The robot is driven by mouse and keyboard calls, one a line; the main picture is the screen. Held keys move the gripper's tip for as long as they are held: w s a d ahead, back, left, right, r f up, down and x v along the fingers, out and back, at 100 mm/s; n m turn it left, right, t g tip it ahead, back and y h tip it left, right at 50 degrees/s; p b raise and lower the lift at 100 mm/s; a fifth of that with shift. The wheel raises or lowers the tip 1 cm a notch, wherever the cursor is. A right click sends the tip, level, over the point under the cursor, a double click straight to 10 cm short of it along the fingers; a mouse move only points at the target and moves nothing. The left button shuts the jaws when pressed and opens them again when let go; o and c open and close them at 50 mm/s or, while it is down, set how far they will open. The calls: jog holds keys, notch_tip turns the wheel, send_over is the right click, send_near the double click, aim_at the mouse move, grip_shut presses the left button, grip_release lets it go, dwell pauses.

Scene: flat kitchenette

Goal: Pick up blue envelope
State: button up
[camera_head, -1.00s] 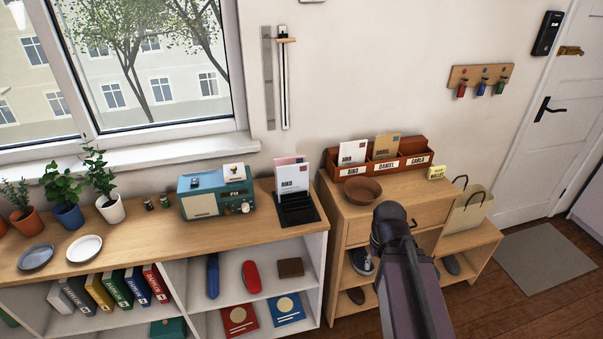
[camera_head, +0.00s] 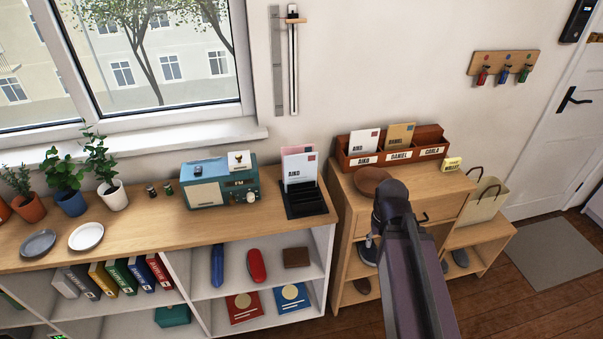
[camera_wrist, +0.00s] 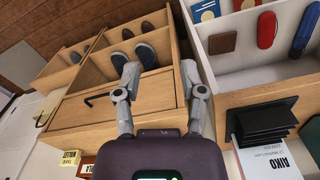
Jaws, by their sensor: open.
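I cannot make out a plainly blue envelope in either view. In the head view, a white envelope marked AIKO (camera_head: 299,171) stands upright in a black letter rack (camera_head: 308,202) on the low shelf unit, with a pinkish one partly behind it. The AIKO envelope (camera_wrist: 265,155) and the rack (camera_wrist: 262,122) also show at the right of the wrist view. My gripper (camera_wrist: 160,78) is open and empty in the wrist view, its fingers in front of the wooden cabinet, left of the rack. In the head view my arm hides it.
A red-brown mail sorter (camera_head: 398,155) holds a white and a tan envelope on the wooden cabinet. A brown bowl (camera_head: 371,178) beside it is partly behind my arm. A blue radio (camera_head: 219,188) stands left of the rack. Bare wooden top (camera_head: 165,225) lies in front of the radio.

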jog(key=w+a+r+m+p, duration=0.6)
jog(key=w+a+r+p, duration=0.3)
jog(key=w, duration=0.4)
notch_tip(320, 180, up, 12)
jog(key=m+p, duration=0.9)
jog(key=p, duration=0.3)
send_over(301, 160)
jog(key=shift+w+f, duration=0.15)
jog(key=shift+w, duration=0.05)
jog(key=shift+f+b, duration=0.15)
jog(key=shift+b, duration=0.15)
notch_tip(301, 160, down, 8)
jog(key=b, duration=0.8)
jog(key=shift+f, duration=0.15)
jog(key=shift+f+b, duration=2.6)
jog(key=shift+b, duration=0.15)
grip_shut()
